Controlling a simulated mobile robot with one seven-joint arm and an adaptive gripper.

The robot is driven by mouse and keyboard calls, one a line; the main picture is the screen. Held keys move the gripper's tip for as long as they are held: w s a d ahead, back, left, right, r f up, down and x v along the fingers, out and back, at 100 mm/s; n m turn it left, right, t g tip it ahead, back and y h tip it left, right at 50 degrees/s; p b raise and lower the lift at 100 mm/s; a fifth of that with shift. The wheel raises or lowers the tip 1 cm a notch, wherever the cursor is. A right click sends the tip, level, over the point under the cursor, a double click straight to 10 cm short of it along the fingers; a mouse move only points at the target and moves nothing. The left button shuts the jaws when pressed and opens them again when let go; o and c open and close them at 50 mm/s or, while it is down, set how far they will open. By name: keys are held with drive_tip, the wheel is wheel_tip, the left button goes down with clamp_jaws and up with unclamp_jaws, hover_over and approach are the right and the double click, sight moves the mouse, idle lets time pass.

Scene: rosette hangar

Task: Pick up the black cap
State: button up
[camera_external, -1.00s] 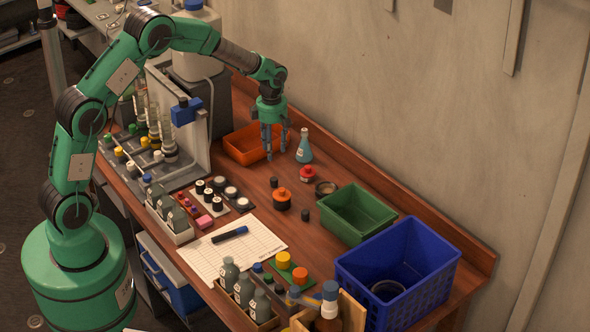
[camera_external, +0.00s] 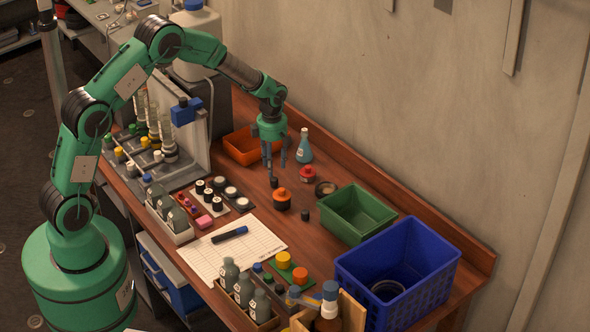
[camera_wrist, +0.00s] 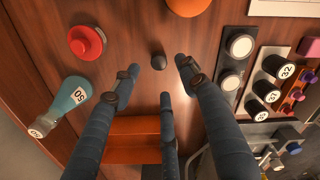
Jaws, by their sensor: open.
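A small black cap (camera_external: 274,182) stands on the wooden bench just below my gripper (camera_external: 275,168). In the wrist view the black cap (camera_wrist: 158,62) lies between and slightly beyond the tips of my open gripper (camera_wrist: 160,76), with nothing held. The fingers point down and look to be above the cap; I cannot tell the exact height. A second small black cap (camera_external: 305,215) stands on the bench to the right, toward the green bin.
An orange jar (camera_external: 282,199) stands close to the near cap. A red-topped item (camera_external: 307,174) and a blue flask (camera_external: 304,148) stand at the right. An orange tray (camera_external: 241,152) is behind. Green (camera_external: 340,222) and blue (camera_external: 430,283) bins sit farther right.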

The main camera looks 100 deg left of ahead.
sight(274, 178)
drive_tip(key=shift+f, duration=0.9)
drive_tip(key=shift+w+f+b, duration=0.1)
drive_tip(key=shift+f+b, duration=0.4)
drive_tip(key=shift+f, duration=2.05)
drive_tip(key=shift+c, duration=0.2)
drive_tip(key=c, duration=1)
